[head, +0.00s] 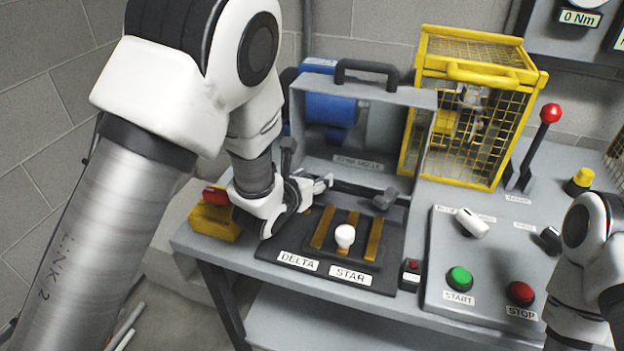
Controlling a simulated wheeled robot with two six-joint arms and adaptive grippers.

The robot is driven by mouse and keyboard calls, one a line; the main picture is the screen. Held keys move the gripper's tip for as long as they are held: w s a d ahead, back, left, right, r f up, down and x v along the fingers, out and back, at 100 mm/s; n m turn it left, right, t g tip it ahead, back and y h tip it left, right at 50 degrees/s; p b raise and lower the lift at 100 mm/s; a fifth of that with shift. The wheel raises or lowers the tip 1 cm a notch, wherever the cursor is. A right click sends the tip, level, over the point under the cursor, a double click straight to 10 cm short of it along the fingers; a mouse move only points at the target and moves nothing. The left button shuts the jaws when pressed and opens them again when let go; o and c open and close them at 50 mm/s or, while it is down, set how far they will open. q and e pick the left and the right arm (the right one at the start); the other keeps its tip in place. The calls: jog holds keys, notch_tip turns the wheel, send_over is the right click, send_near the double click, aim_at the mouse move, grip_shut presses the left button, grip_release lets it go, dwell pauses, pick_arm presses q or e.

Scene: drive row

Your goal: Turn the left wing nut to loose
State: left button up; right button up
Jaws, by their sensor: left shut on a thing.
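My left gripper (326,184) reaches in from the left, at the back left of the dark terminal box (387,266) marked DELTA and STAR. Its jaws are shut on the left wing nut, which is mostly hidden by the fingers, so its angle cannot be told. The right wing nut (385,199), dark grey, sits at the back right of the box, apart from the gripper. Part of my right arm shows at the right edge; its gripper is out of view.
Behind the box stands a raised grey cover (410,98) with a black handle. A white knob (345,236) sits among brass strips. A yellow cage (460,172), a red-knobbed lever (550,113) and a START/STOP panel (486,257) stand to the right. A yellow block (212,225) is at the left.

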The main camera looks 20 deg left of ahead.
aim_at(312, 176)
pick_arm(q)
jog(key=shift+n+y, duration=0.5)
jog(key=shift+y, duration=0.1)
jog(key=o, duration=0.9)
notch_tip(312, 176, up, 10)
jog(key=shift+f, duration=0.1)
